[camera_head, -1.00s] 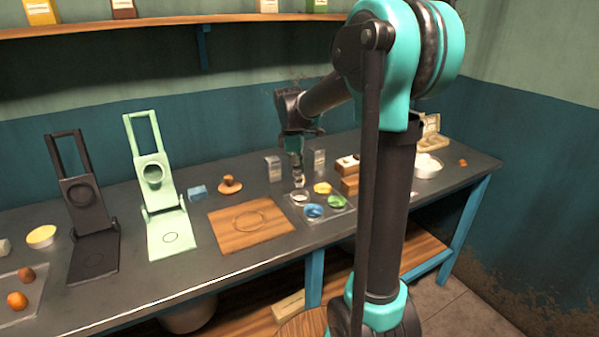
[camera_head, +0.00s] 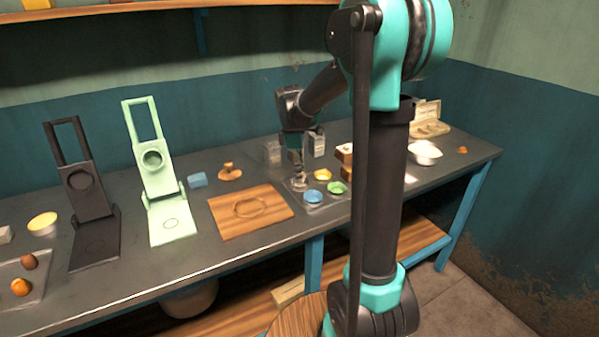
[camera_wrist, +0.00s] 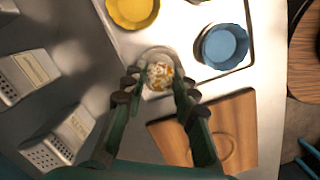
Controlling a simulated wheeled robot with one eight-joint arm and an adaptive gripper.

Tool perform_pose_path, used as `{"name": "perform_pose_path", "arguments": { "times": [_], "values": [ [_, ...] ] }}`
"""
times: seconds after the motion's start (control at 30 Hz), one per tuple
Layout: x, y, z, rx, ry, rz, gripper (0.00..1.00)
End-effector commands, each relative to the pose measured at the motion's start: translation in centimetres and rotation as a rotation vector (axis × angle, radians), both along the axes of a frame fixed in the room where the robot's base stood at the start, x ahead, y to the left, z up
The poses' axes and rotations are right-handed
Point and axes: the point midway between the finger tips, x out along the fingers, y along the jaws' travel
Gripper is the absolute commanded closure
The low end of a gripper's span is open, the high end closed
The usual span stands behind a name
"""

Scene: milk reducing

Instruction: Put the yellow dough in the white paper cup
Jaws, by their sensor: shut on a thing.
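A pale dough ball speckled yellow and orange (camera_wrist: 160,76) is between my fingertips in the wrist view. My gripper (camera_wrist: 159,88) is shut on it; it also shows in the head view (camera_head: 298,176), pointing down over the white cup. The white paper cup (camera_wrist: 158,52) surrounds or lies just under the dough in the wrist view; its far rim shows, and the fingers and dough hide part of it. In the head view the cup (camera_head: 299,187) is small and blurred. I cannot tell whether the dough touches the cup's bottom.
A yellow cup (camera_wrist: 133,8), a blue cup (camera_wrist: 222,46) and a green cup (camera_head: 337,187) share the tray. A wooden board (camera_head: 250,213) lies beside it. Graters (camera_wrist: 60,135) stand close by. Green (camera_head: 165,190) and black (camera_head: 85,195) presses stand to the left.

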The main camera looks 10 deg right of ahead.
Motion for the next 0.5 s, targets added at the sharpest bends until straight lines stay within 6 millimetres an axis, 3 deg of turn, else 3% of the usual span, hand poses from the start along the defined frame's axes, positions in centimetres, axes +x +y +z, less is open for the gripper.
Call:
{"name": "perform_pose_path", "arguments": {
  "times": [0.33, 0.37, 0.5],
  "values": [
    [-0.02, 0.01, 0.01, 0.0, 0.0, 0.0, 0.95],
    [-0.02, 0.01, 0.01, 0.0, 0.0, 0.0, 0.7],
    [-0.02, 0.01, 0.01, 0.0, 0.0, 0.0, 0.52]
  ]
}}
